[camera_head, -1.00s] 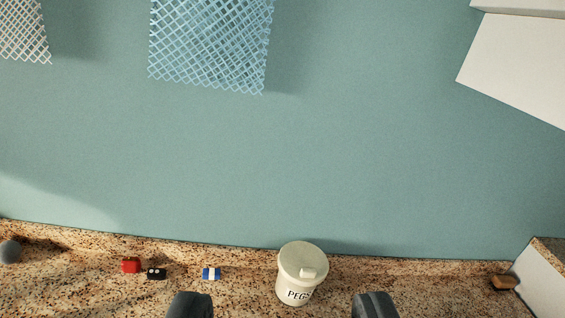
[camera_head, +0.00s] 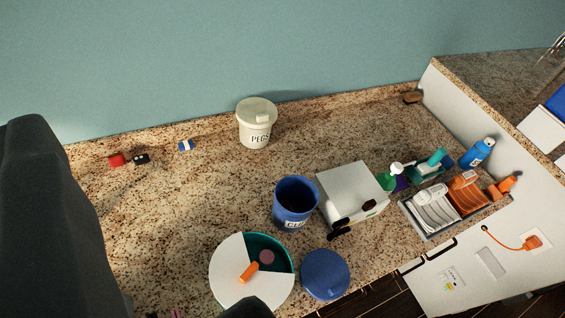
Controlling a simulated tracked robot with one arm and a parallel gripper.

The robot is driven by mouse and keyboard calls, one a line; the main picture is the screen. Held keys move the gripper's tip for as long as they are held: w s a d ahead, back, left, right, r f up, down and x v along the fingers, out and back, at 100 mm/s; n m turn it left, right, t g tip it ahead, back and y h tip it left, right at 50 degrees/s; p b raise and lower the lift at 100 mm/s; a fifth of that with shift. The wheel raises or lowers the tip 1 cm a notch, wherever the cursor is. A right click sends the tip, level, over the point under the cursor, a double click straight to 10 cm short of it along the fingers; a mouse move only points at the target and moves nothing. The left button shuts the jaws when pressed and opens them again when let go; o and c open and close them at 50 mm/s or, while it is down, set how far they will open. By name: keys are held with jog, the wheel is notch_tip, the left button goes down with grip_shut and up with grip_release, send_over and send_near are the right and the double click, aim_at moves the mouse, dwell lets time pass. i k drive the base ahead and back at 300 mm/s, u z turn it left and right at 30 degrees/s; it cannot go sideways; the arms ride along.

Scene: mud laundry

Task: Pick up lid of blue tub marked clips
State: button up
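The blue tub (camera_head: 293,215) stands upright on the granite counter, open at the top. Its front has white lettering, only partly readable. A round blue lid (camera_head: 325,274) lies flat on the counter near the front edge, below and right of the tub and apart from it. My gripper (camera_head: 145,212) shows as two dark parts, a large one at the left and a tip at the bottom edge.
A round tray (camera_head: 230,285), white and teal, sits just left of the lid. A white box (camera_head: 350,188) stands right of the tub. A lidded white PEGS tub (camera_head: 256,130) stands by the wall. A dish rack (camera_head: 432,220) is at the right. The counter's left middle is clear.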

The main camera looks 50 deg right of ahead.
aim_at(325, 274)
jog(key=z, duration=0.5)
jog(key=k, duration=0.9)
jog(key=z, duration=0.45)
